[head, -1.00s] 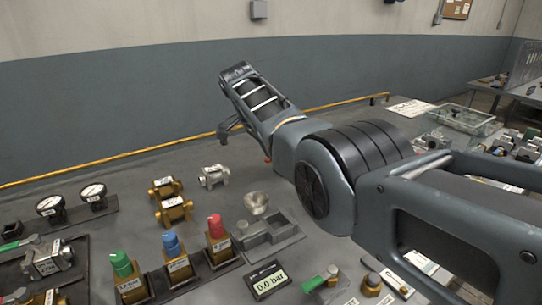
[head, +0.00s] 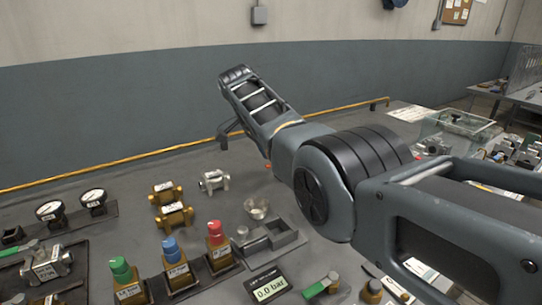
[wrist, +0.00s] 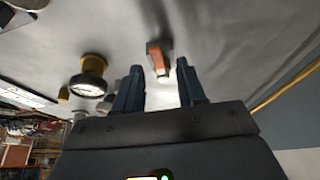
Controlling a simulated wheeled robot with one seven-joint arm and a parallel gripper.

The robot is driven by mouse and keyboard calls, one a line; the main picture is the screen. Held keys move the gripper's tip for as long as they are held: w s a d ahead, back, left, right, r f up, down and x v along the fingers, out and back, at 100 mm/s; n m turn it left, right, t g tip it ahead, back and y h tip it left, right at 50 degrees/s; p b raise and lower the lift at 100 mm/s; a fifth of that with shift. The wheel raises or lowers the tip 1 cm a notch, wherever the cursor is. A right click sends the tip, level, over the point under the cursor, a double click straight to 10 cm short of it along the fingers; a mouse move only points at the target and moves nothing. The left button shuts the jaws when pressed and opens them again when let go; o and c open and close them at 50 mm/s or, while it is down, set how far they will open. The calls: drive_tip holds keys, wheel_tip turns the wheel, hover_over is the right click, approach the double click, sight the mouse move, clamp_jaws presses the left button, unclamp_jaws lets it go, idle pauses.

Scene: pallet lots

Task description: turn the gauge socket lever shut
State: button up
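In the wrist view my gripper (wrist: 159,88) is open, with one dark finger on each side. An orange-red lever (wrist: 158,60) on a dark mount lies just beyond the gap between the fingertips; I see no contact. I cannot tell for sure that this is the gauge socket lever. In the head view a small orange bit (head: 268,166) shows at the lower edge of my arm, and the rest of that part is hidden. My fingers are hidden behind the arm there. A brass fitting with a round pale face (wrist: 88,86) stands left of the fingers in the wrist view.
Two gauges (head: 92,198) stand at the left of the grey bench. A display (head: 269,288) reads 0.0 bar. A yellow rail (head: 150,148) runs behind.

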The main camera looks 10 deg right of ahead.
drive_tip(key=v, duration=0.7)
